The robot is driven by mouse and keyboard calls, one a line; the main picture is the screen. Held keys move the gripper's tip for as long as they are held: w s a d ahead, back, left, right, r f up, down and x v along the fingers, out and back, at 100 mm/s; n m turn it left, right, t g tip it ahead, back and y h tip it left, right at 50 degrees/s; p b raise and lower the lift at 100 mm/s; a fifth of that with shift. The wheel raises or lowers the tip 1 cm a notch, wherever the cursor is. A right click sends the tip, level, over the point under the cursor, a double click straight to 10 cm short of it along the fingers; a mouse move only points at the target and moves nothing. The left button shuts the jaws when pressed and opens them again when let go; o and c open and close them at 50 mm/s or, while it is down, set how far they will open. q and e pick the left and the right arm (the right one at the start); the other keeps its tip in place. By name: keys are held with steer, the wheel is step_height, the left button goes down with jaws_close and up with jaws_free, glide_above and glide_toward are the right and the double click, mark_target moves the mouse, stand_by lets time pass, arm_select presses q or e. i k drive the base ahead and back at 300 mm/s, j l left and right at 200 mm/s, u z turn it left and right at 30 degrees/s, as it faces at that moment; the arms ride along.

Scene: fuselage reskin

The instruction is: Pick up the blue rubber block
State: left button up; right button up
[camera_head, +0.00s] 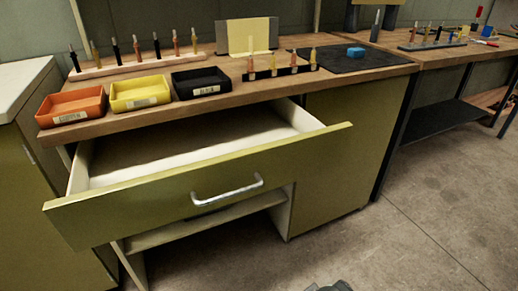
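A small blue block (355,52) lies on the black mat (375,62) at the right end of the wooden worktop. It is clear of the other things, with nothing touching it from above. A small dark grey piece, which looks like the tip of my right gripper (329,287), shows at the bottom edge, far below and in front of the worktop. Most of it is cut off, so its opening is hidden. My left gripper is not in view.
The green cabinet's drawer (197,183) is pulled open and empty, jutting out below the worktop. Orange (72,106), yellow (140,92) and black (201,81) trays line the front edge. A black tool rack (281,72) stands left of the mat. The floor at right is clear.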

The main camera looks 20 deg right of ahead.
mark_target(354, 53)
steer(key=i+u, duration=0.15)
steer(key=u, duration=1.8)
steer(key=k+j+u, duration=0.1)
steer(key=u, duration=1.45)
steer(key=l+z, duration=0.2)
steer(key=z, duration=2.65)
steer(key=l+z, duration=0.15)
steer(key=z, duration=0.3)
steer(key=i+z, duration=0.15)
steer(key=z, duration=0.3)
steer(key=i+l+z, duration=0.15)
steer(key=z, duration=0.3)
steer(key=i+z, duration=0.1)
steer(key=z, duration=0.35)
